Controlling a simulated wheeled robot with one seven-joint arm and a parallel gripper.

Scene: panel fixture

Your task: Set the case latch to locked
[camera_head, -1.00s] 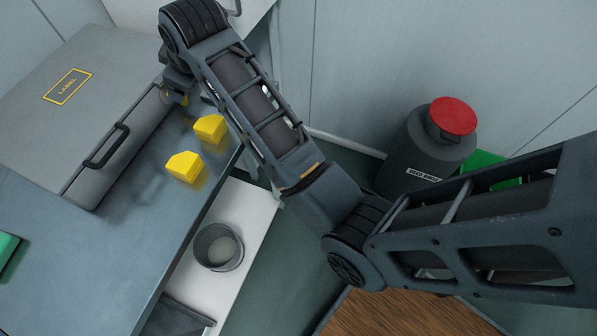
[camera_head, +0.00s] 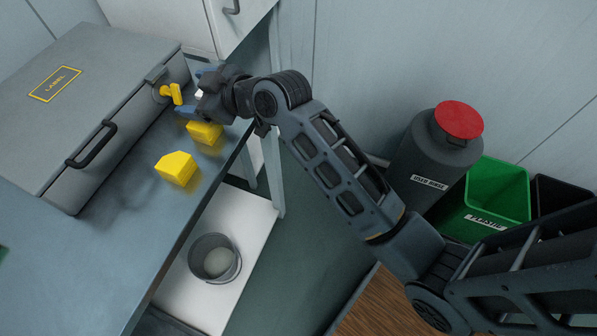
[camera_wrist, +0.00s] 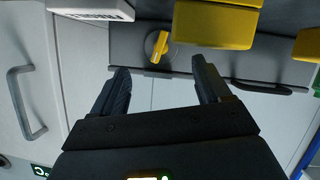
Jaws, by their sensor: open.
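The grey case (camera_head: 120,75) lies on the blue-grey bench with its lid down. Its black handle (camera_head: 92,146) and yellow latch knob (camera_head: 171,93) are on the front face. In the wrist view, the knob (camera_wrist: 157,46) shows on the dark case front (camera_wrist: 135,50), its grip slightly tilted from picture-vertical. No lock marking is readable. My gripper (camera_head: 194,92) is open and empty, just in front of the knob and apart from it. In the wrist view, the knob lies ahead, between the lines of my two fingers (camera_wrist: 160,75).
Two yellow blocks, one nearer my gripper (camera_head: 205,133) and one farther (camera_head: 177,168), stand on the bench before the case. A white object (camera_wrist: 92,9) is close by. A bucket (camera_head: 214,258) sits on a lower shelf. Bins and a red-lidded can (camera_head: 440,145) stand right.

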